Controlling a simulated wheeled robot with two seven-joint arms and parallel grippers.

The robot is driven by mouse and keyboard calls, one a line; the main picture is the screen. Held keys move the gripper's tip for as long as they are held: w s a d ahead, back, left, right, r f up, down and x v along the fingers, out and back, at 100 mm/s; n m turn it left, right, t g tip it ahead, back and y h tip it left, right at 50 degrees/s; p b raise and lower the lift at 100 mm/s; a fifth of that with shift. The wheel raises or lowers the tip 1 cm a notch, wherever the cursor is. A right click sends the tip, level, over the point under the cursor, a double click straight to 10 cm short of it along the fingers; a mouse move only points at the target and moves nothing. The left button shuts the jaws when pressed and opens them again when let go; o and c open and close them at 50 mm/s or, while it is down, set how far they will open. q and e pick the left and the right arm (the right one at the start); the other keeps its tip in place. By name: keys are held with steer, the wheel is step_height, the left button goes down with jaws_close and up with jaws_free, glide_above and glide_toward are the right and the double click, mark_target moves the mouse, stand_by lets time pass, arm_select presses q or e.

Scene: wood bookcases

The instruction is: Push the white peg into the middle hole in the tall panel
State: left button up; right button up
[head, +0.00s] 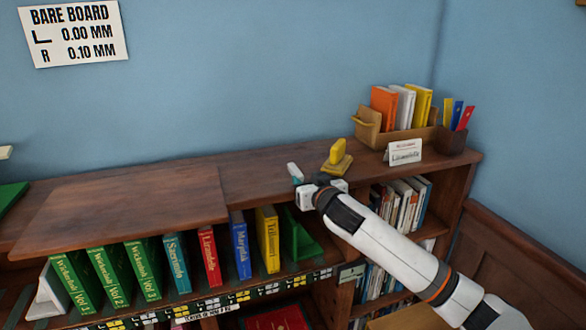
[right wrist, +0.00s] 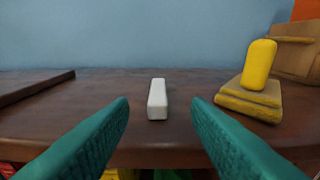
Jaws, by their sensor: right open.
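The white peg (head: 294,171) lies on the bookcase top. In the right wrist view the peg (right wrist: 157,98) points away from the camera, centred between the teal fingers. My right gripper (head: 299,182) is open, with a finger on each side and clear gaps to the peg. The fingertips are at the near end of the peg, and they do not touch it. My left gripper is not in view. I cannot make out a tall panel with holes in either view.
A yellow block on a stepped base (head: 337,157) stands just right of the peg. A small white card (head: 403,152) and a wooden organizer (head: 367,130) with books are further right. A raised board (head: 125,210) covers the left of the top. Books fill the shelf below.

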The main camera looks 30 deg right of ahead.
mark_target(297, 171)
steer(key=shift+x, duration=0.95)
steer(key=shift+w+r+p, duration=0.1)
steer(key=shift+w+p, duration=0.4)
steer(key=p+x, duration=0.1)
steer(key=x, duration=0.2)
steer(key=shift+w, duration=0.2)
steer(key=shift+w+d+p, duration=0.1)
steer(key=shift+w+p, duration=0.2)
steer(key=shift+w, duration=0.2)
jaws_close()
